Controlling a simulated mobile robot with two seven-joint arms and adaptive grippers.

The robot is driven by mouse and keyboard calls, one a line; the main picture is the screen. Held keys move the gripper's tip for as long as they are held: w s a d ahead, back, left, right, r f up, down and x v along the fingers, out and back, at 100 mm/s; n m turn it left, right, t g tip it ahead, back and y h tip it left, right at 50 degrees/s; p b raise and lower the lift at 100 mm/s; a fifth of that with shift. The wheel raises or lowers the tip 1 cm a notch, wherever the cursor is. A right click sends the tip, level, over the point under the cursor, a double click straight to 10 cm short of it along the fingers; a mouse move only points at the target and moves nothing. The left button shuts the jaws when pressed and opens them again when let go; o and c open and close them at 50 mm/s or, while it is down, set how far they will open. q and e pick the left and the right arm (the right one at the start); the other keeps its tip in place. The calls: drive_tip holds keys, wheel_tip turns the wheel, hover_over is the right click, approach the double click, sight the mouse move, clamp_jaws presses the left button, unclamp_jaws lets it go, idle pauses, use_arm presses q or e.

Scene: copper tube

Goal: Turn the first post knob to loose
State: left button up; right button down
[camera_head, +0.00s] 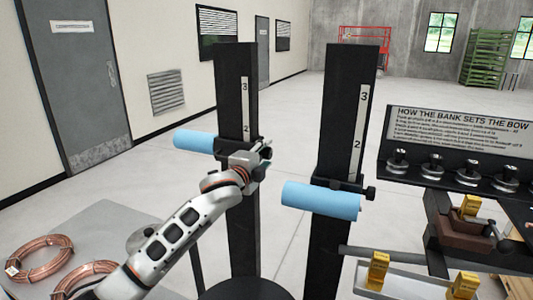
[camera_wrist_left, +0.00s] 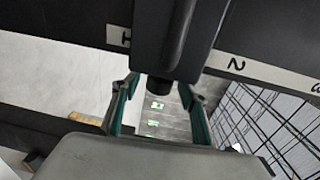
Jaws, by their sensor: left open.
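Two black posts stand side by side, the left post (camera_head: 236,85) and the right post (camera_head: 345,100), each with a white number scale. Each post carries a dark clamp with a pale blue roller; the left roller (camera_head: 195,141) sticks out to the left. My left gripper (camera_head: 264,157) is at the left post's clamp, on its right side, and partly hides it. In the left wrist view, a short dark knob (camera_wrist_left: 159,86) shows between the open fingers, apart from both. The right post's knob (camera_head: 370,193) is in plain view. My right gripper is out of view.
The right post's blue roller (camera_head: 320,200) sits to the right of my left arm. A sign rack with several small weights (camera_head: 397,160) and a bench with a brown vise (camera_head: 467,227) are at right. Copper coils (camera_head: 38,257) lie on a grey table at lower left.

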use_arm(q)
drive_tip(key=shift+w+d, duration=0.25)
drive_tip(key=shift+w, duration=0.4)
drive_tip(key=shift+c, duration=0.3)
drive_tip(key=c, duration=1.1)
drive_tip(key=shift+o, duration=0.2)
